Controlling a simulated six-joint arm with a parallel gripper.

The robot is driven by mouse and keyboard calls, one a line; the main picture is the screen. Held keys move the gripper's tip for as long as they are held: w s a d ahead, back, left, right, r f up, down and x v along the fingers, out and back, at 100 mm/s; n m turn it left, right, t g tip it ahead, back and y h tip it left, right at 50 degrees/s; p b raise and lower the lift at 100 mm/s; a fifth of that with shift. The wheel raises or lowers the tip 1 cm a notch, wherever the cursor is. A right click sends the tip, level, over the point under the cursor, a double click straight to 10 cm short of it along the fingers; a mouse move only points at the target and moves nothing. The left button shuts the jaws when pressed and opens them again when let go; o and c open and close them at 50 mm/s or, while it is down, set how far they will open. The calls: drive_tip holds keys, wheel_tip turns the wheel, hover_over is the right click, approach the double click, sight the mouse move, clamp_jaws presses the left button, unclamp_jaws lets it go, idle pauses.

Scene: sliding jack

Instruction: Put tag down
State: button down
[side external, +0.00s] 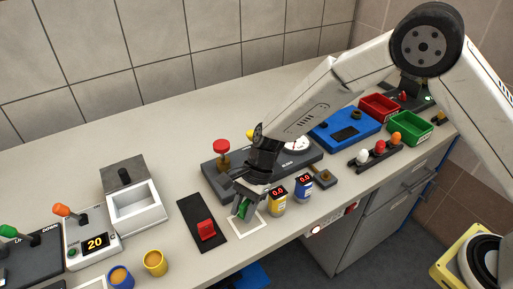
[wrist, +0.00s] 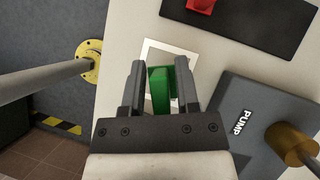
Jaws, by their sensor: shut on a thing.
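A green tag (side external: 243,209) is between the fingers of my gripper (side external: 250,196), low over the worktop near its front edge. In the wrist view the green tag (wrist: 160,91) stands between the two dark fingers, and my gripper (wrist: 160,82) is shut on it. A white-outlined square (side external: 254,236) lies on the worktop just below and around the tag. The square also shows behind the tag in the wrist view (wrist: 151,46). I cannot tell whether the tag's underside touches the surface.
A black plate with a red block (side external: 206,230) lies left of the square. Yellow (side external: 277,202) and blue (side external: 301,188) containers with red displays stand close on the right. A dark pump unit (side external: 218,178) with a red knob sits behind. The worktop's front edge is close.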

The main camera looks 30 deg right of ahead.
drive_tip(key=shift+f, duration=1.35)
drive_tip(key=shift+f, duration=0.1)
drive_tip(key=shift+c, duration=1.7)
unclamp_jaws()
drive_tip(key=v, duration=1.2)
